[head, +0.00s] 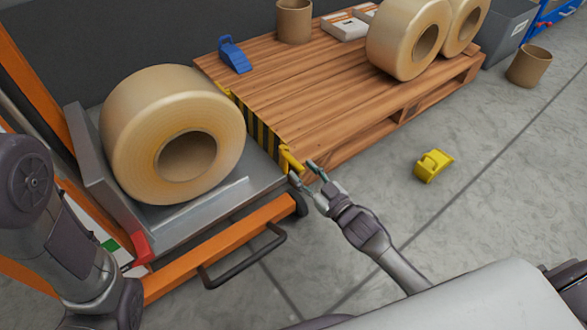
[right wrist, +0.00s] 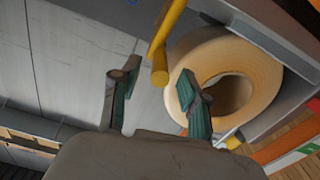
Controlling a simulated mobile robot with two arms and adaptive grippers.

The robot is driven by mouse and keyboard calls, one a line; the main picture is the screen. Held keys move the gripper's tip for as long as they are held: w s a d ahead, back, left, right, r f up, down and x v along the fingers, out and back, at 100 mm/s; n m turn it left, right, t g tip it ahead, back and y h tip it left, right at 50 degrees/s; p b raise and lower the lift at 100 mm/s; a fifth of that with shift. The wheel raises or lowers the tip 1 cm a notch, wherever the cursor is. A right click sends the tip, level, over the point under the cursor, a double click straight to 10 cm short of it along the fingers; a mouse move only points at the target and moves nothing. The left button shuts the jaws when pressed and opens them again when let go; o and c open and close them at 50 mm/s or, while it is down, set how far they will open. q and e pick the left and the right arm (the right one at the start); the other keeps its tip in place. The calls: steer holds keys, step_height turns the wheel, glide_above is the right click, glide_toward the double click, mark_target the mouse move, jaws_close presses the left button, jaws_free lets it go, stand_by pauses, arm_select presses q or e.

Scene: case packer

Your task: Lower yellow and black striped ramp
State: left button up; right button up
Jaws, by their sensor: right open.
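The yellow and black striped ramp (head: 262,128) is raised along the edge between the grey lift platform and the wooden pallet. A yellow bar (head: 291,161) sticks out at its near end. My right gripper (head: 306,173) is open and right beside this bar. In the right wrist view the yellow bar (right wrist: 163,50) ends in the gap between the fingertips (right wrist: 155,82); I cannot tell whether a finger touches it. My left arm shows at the left, but its gripper is out of view.
A large tape roll (head: 135,110) lies on the lift platform (head: 235,193) beside the ramp. The pallet (head: 300,95) carries more rolls (head: 393,40), a blue dispenser (head: 235,56) and a cardboard core (head: 294,20).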

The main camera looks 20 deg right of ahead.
mark_target(284, 153)
steer(key=b+x, duration=0.2)
steer(key=x, duration=0.3)
steer(key=shift+s, duration=0.1)
jaws_close()
